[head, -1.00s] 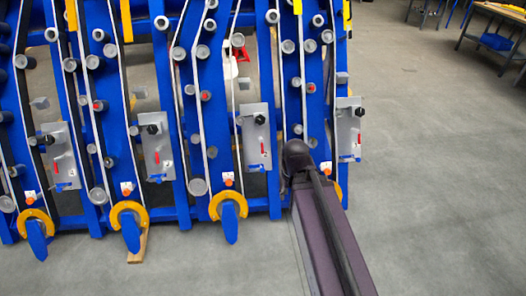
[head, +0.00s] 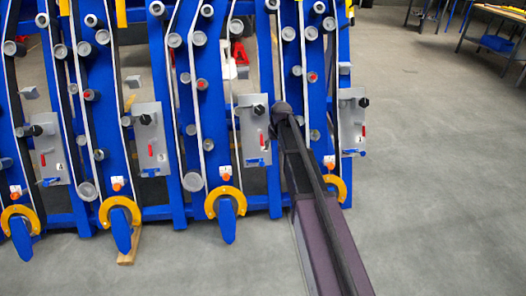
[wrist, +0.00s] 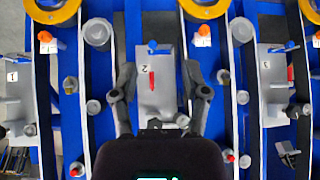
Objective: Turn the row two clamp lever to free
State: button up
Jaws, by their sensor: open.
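The row two plate (wrist: 147,103) is grey, marked 2, and centred in the wrist view. It carries a red lever (wrist: 158,90), lying lengthwise along the plate, and a blue handle (wrist: 153,47) near its end. Which is the clamp lever, I cannot tell. My gripper (wrist: 158,78) is open, its dark fingers on either side of the plate and the red lever between them, with nothing held. Contact cannot be judged. In the head view the same plate (head: 248,143) is second from the right, with my arm end over its right edge; the fingers are not distinguishable there.
Similar plates stand on both sides: row one (head: 352,115) to the right and row three (head: 150,150) to the left. Grey rollers and blue frame rails surround them. Yellow rings (head: 225,191) sit below. Open floor (head: 440,180) lies at right.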

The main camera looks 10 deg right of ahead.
jog(key=t+b, duration=0.2)
jog(key=b, duration=0.9)
send_near(262, 141)
jog(key=shift+s+d+r+n+y, duration=0.2)
jog(key=shift+s+d+r, duration=0.15)
jog(key=shift+r, duration=0.25)
jog(key=shift+s+d+r+n+y, duration=0.1)
jog(key=shift+s+d+r+y, duration=0.15)
jog(key=shift+r, duration=0.3)
jog(key=shift+w+f, duration=0.1)
jog(key=b+x, duration=1.2)
jog(key=x, duration=0.1)
jog(key=shift+w+f, duration=0.1)
jog(key=shift+f, duration=0.15)
